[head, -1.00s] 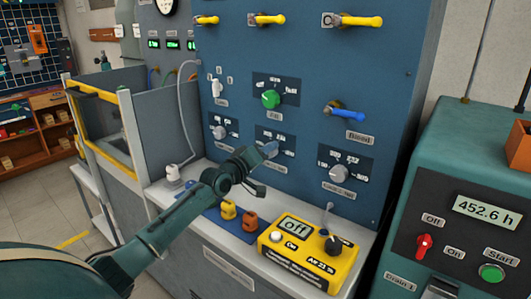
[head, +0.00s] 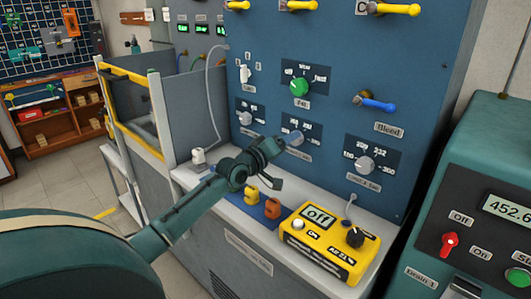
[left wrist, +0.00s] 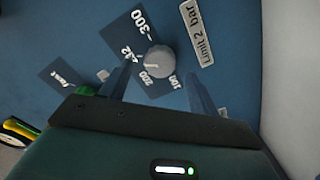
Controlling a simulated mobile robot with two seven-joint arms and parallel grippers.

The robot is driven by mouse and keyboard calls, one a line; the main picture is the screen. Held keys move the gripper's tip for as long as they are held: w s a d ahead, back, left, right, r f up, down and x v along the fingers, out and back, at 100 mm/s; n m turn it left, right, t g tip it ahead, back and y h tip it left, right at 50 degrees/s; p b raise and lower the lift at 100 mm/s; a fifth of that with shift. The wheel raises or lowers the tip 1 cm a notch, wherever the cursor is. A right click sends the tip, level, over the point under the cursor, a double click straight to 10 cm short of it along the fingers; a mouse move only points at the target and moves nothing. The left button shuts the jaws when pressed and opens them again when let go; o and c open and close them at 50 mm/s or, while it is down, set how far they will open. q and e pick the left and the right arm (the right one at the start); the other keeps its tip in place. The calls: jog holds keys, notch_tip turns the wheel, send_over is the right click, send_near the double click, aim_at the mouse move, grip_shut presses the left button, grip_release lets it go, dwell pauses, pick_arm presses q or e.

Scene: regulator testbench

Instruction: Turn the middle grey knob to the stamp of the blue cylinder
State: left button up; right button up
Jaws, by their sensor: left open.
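The middle grey knob (head: 293,138) is on the blue panel, low in the middle. My left gripper (head: 274,164) is open just in front of it, with one finger overlapping the knob's left side. In the left wrist view the knob (left wrist: 160,60) shows between the two open fingers, apart from both. Its pale mark points to the lower left there, toward the scale between 200 and a partly blurred number; 100 and 300 also show. A "Limit 2 bar" label is beside it. A yellow cylinder (head: 251,194) and an orange cylinder (head: 272,208) stand on a blue mat. I see no blue cylinder.
Other grey knobs are at left (head: 245,118) and right (head: 364,164). A green knob (head: 299,87) is above, and a blue lever (head: 376,102) is at upper right. A yellow meter (head: 330,243) reading "off" sits on the ledge below. A teal cabinet (head: 470,215) stands at right.

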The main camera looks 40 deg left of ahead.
pick_arm(q)
jog(key=s, duration=1)
jog(key=shift+s+a, duration=0.1)
jog(key=shift+a, duration=0.3)
